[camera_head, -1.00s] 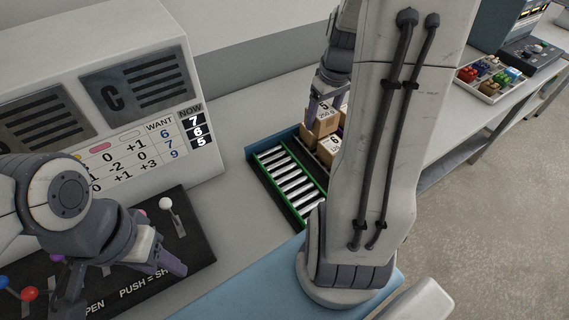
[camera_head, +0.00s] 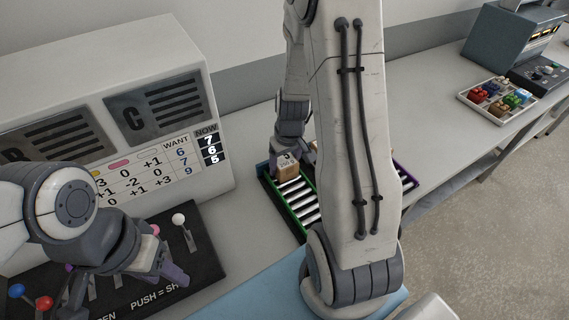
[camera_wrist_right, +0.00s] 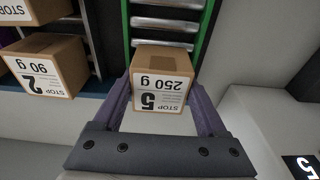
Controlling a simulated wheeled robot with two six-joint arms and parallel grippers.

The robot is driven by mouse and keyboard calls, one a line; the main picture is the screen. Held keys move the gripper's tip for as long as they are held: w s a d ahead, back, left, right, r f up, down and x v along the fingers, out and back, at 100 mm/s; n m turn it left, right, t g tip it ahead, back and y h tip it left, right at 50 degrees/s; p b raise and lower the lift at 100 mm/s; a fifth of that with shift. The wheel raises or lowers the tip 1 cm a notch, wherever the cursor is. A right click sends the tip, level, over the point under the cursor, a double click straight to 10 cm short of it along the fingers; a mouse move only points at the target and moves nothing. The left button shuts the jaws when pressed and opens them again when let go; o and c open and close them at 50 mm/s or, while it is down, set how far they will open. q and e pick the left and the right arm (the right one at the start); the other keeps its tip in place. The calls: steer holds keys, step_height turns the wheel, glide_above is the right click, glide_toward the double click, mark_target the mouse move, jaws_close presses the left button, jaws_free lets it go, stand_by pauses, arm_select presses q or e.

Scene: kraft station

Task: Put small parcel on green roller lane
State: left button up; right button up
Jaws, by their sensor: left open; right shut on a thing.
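A small brown parcel (camera_head: 288,170) with a white label is in my right gripper at the far end of the green roller lane (camera_head: 302,205). In the right wrist view, the parcel (camera_wrist_right: 161,80) reads STOP 5, 250 g, and sits between the purple fingers of my right gripper (camera_wrist_right: 162,98). The green-railed rollers (camera_wrist_right: 166,22) show just beyond it; whether it touches them cannot be told. My right arm hides much of the lanes in the head view. My left gripper (camera_head: 128,283) is open and empty over the black lever panel.
Other parcels, one marked STOP 2, 90 g (camera_wrist_right: 45,68), stand left of the green lane in the wrist view. A purple-railed lane (camera_head: 405,177) shows right of my arm. A grey display cabinet (camera_head: 110,75) stands left. A tray of coloured pieces (camera_head: 497,100) lies far right.

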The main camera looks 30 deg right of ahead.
steer(key=shift+f, duration=0.3)
